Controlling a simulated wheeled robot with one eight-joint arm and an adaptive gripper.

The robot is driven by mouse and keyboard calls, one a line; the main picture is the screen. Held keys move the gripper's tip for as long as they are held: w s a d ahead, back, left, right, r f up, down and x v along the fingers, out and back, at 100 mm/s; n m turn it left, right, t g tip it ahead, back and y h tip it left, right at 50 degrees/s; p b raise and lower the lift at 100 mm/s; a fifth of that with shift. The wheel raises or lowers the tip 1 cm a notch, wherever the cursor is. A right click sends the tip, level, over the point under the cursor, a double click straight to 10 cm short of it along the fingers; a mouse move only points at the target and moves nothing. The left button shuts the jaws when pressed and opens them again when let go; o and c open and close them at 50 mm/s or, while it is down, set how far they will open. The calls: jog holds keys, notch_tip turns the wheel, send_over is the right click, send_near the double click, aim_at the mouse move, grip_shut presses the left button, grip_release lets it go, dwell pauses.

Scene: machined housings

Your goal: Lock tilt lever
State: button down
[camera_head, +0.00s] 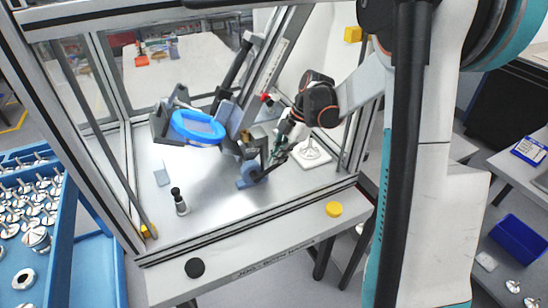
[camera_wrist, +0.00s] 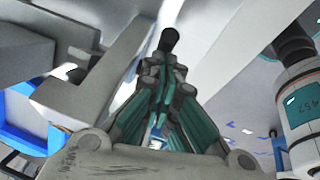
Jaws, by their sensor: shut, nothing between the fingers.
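The tilting fixture (camera_head: 228,112) stands inside the framed booth, with a blue ring (camera_head: 198,127) on its tilted grey cradle. My gripper (camera_head: 280,148) is to the right of the fixture, close to its lower pivot parts. In the wrist view my gripper (camera_wrist: 165,68) has its green-padded fingers shut together, with nothing between them. A dark rod with a rounded black end (camera_wrist: 169,39), perhaps the tilt lever, shows just beyond the fingertips; I cannot tell whether they touch. The rest of the lever is hidden or too small to make out.
A white plate with a metal part (camera_head: 311,152) lies right of the fixture. A small black-topped cylinder (camera_head: 180,203) stands on the booth floor at front left. Yellow (camera_head: 334,209) and black (camera_head: 195,267) buttons sit on the front rail. Frame posts surround the booth.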

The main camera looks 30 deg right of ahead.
jog(key=shift+d+f, duration=0.25)
dwell(0.4)
